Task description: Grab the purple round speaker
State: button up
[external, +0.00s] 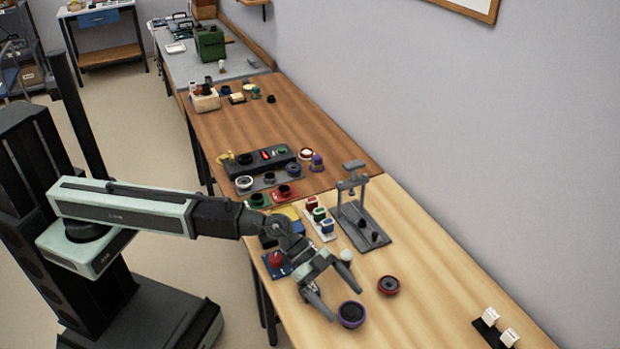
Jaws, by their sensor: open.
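The purple round speaker (351,314) lies on the light wooden table, a dark disc with a purple rim. My gripper (341,294) is open just to the left of and above it in the picture, with its two fingers spread. One fingertip ends close to the speaker's left side, and the other is above it toward the back. Nothing is between the fingers that I can see. Whether a finger touches the speaker cannot be told.
A red round speaker (388,285) lies to the right of the purple one. A grey test stand (362,222) stands behind. A blue board with a red knob (276,261) is left of my gripper. White blocks (497,327) stand at front right. The table between is clear.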

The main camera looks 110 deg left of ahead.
aim_at(345, 307)
jog(key=x, duration=0.1)
jog(key=b+x, duration=0.1)
jog(key=x, duration=0.1)
jog(key=b+x, duration=0.1)
jog(key=x, duration=0.1)
jog(key=shift+d, duration=0.35)
jog(key=shift+c, duration=1)
jog(key=c, duration=1.7)
notch_tip(345, 307, up, 10)
jog(key=p, duration=1)
jog(key=shift+r, duration=0.2)
jog(key=shift+f, duration=0.1)
